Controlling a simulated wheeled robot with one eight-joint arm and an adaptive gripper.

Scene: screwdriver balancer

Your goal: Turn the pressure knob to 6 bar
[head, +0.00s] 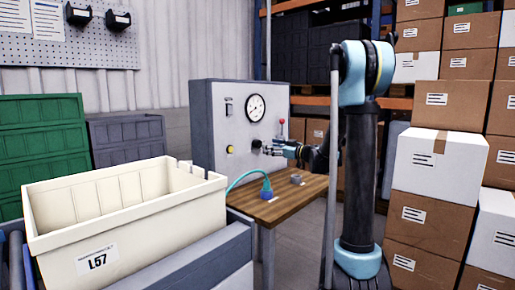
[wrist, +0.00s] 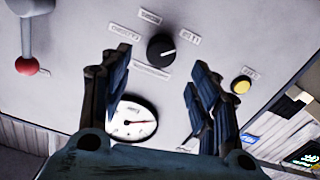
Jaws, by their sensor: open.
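The black round knob (wrist: 161,48) sits on the grey panel in the wrist view, with a pale mark pointing right and slightly up. In the head view the knob (head: 256,144) is small, at the tip of my gripper (head: 268,149). My gripper (wrist: 161,62) is open, its two blue-padded fingers either side of the knob's line; I cannot tell whether they touch it.
On the panel (head: 214,110) are a yellow button (wrist: 241,85) and a red-tipped lever (wrist: 27,65), apart from the knob. A wooden table (head: 285,205) with a blue item (head: 266,188) stands before the panel. A cream crate (head: 120,205) is at front left; stacked boxes (head: 437,155) are at right.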

